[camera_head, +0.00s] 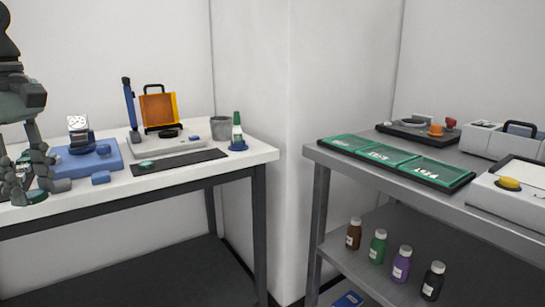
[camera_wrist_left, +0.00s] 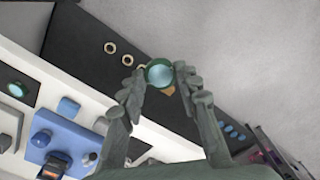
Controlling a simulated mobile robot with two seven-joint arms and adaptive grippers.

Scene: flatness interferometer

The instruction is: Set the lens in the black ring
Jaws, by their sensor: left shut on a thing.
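My left gripper (camera_head: 30,188) is at the left end of the white table, fingers pointing down. In the wrist view its fingertips (camera_wrist_left: 160,78) are shut on a round, pale blue lens with a green rim (camera_wrist_left: 160,72). The lens's green edge (camera_head: 37,197) shows low between the fingers in the head view. A small black ring-like part (camera_head: 170,133) sits on the light grey base (camera_head: 188,146) in front of the amber panel. A second green-rimmed disc (camera_head: 146,164) lies on the black mat (camera_head: 195,161); it also shows in the wrist view (camera_wrist_left: 15,89). My right gripper is not in view.
The amber panel (camera_head: 160,108) rises behind the base. A grey table (camera_head: 330,155) with green trays stands right, across a gap.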

